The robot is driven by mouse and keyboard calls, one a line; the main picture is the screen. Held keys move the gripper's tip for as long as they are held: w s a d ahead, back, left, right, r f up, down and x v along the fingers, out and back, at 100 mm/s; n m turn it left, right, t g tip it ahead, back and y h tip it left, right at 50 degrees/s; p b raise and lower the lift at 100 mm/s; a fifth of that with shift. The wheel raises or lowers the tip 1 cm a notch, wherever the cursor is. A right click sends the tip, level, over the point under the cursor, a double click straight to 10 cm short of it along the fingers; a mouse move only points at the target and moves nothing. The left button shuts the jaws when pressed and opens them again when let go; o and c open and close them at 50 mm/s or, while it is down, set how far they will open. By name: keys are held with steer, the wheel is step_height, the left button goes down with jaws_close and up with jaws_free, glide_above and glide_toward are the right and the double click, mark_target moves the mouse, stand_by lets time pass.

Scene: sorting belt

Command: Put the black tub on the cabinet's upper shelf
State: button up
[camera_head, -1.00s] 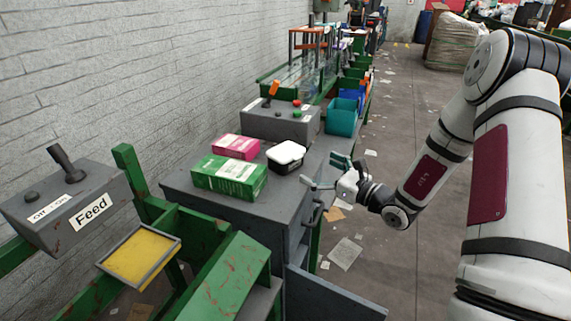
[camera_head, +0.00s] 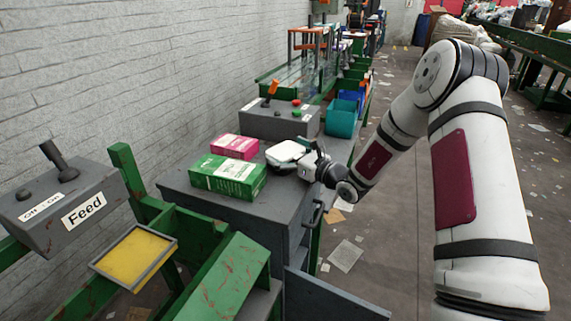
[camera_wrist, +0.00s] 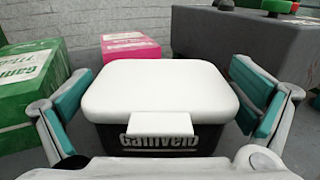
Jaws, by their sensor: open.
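The black tub (camera_wrist: 160,138) has a white lid (camera_wrist: 155,90) and stands upright on top of the grey cabinet (camera_head: 270,220). In the head view the tub's lid (camera_head: 284,152) shows, partly covered by my gripper (camera_head: 303,156). In the wrist view my gripper (camera_wrist: 160,120) is open, with one teal-padded finger on each side of the tub. The cabinet's door (camera_head: 325,300) stands open at the lower front. The upper shelf inside is hidden from view.
A green box (camera_head: 228,177) and a pink box (camera_head: 235,146) are on the cabinet top, left of the tub. A grey control box (camera_head: 280,122) stands behind it, with a teal bin (camera_head: 342,118) to the right. The floor right of the cabinet has scattered paper.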

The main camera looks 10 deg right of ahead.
steer(key=shift+w+a, duration=0.15)
steer(key=shift+w, duration=0.1)
steer(key=c, duration=0.7)
steer(key=shift+r, duration=0.1)
steer(key=shift+c, duration=0.2)
